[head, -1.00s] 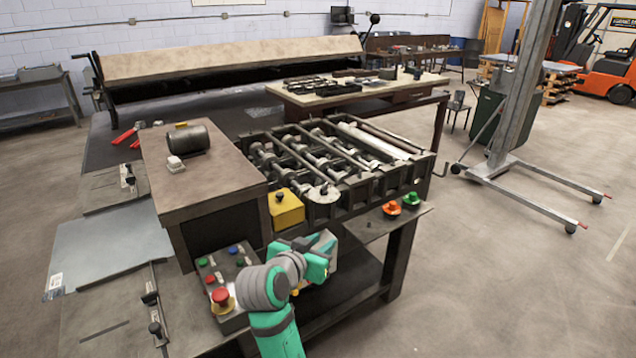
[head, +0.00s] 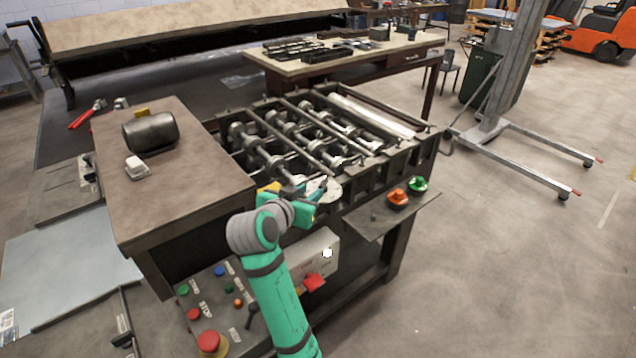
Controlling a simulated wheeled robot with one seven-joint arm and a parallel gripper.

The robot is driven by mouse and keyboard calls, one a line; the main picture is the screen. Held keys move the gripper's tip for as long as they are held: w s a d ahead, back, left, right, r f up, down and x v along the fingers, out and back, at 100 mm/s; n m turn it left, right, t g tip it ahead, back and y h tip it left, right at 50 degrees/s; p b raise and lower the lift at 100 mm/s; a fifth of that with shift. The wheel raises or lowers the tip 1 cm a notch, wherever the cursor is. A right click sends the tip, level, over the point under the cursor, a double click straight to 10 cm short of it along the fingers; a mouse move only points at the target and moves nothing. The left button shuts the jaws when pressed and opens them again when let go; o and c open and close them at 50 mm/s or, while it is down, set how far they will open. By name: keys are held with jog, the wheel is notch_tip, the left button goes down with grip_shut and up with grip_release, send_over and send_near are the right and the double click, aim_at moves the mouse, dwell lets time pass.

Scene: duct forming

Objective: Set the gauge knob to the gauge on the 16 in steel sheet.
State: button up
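The steel sheet (head: 65,262) lies flat at the lower left. A small label (head: 8,326) is on its near left corner, too small to read. A yellow block (head: 268,187) on the near side of the roller machine is mostly hidden behind my arm; the black knob on its top earlier cannot be made out now. A pale round disc (head: 326,189) sits just right of it. My gripper (head: 312,198) is at the machine's near edge, in front of the disc and beside the yellow block. Its fingertips are partly hidden, so I cannot tell whether it is open or touching anything.
A panel with coloured buttons (head: 222,305) and a pale box with a red part (head: 318,258) are below my arm. A dark cylinder (head: 150,131) lies on the wooden box.

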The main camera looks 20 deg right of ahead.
aim_at(320, 185)
jog(key=x, duration=0.8)
jog(key=shift+s+d+f, duration=0.1)
jog(key=shift+d, duration=0.05)
jog(key=shift+c, duration=0.3)
grip_shut()
